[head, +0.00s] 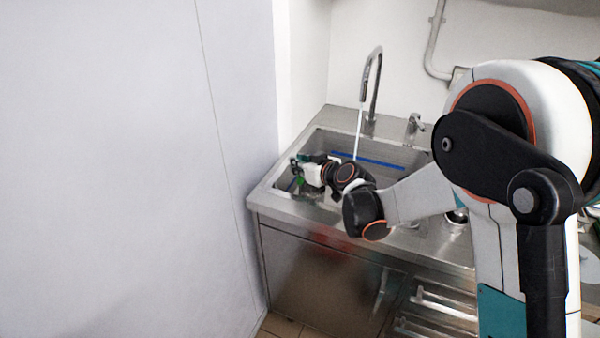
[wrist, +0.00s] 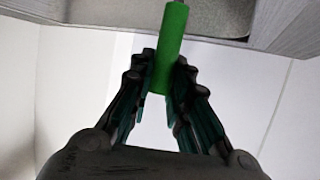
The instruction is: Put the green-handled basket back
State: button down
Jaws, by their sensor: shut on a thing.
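A green handle (wrist: 170,48) fills the gap between the fingers of my gripper (wrist: 163,75) in the wrist view. The gripper is shut on it. In the head view my gripper (head: 300,165) is at the left end of the steel sink (head: 262,197), with a small bit of green (head: 300,181) just below it. The basket's body cannot be made out in either view; the arm and gripper cover part of the sink.
A tall faucet (head: 375,85) stands at the back of the sink, and a white stream or rod hangs from its spout. A blue strip (head: 368,160) runs along the sink's back wall. A large pale panel (head: 130,170) stands close on the left. Drawers (head: 440,310) are below right.

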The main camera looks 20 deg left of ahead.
jog(key=shift+f, duration=1)
jog(key=shift+f+b, duration=0.2)
jog(key=shift+b, duration=0.15)
jog(key=c, duration=1.5)
grip_release()
jog(key=shift+r, duration=0.15)
jog(key=shift+d+r+p, duration=0.15)
jog(key=shift+p, duration=0.15)
jog(key=p+v, duration=0.3)
jog(key=v, duration=0.8)
jog(key=shift+s+d+r, duration=0.15)
jog(key=shift+s+d, duration=0.05)
jog(key=shift+s, duration=0.05)
